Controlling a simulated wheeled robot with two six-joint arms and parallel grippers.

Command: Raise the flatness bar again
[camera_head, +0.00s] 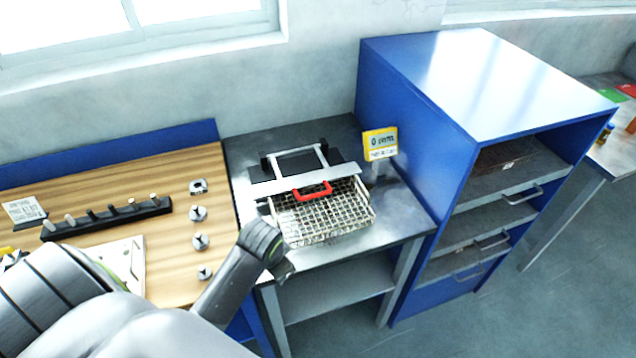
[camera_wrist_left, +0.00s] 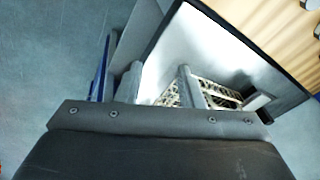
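The flatness bar (camera_head: 290,184) is a pale metal strip across the back part of the mesh belt (camera_head: 330,216), with a red handle (camera_head: 313,191) at its front. I cannot tell whether the bar touches the mesh. A metal frame (camera_head: 295,152) stands behind it on a black base. My left gripper (camera_head: 284,268) is low at the front left of the mesh, apart from the handle. In the left wrist view its two fingers (camera_wrist_left: 160,84) are apart with nothing between them, and the mesh (camera_wrist_left: 218,94) shows beyond them. My right gripper is not in view.
A yellow and white display (camera_head: 380,144) stands behind the mesh at right. A tall blue cabinet (camera_head: 402,110) borders the metal bench on the right. A wooden table (camera_head: 190,165) with a black peg rack (camera_head: 106,218) and small metal parts is on the left.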

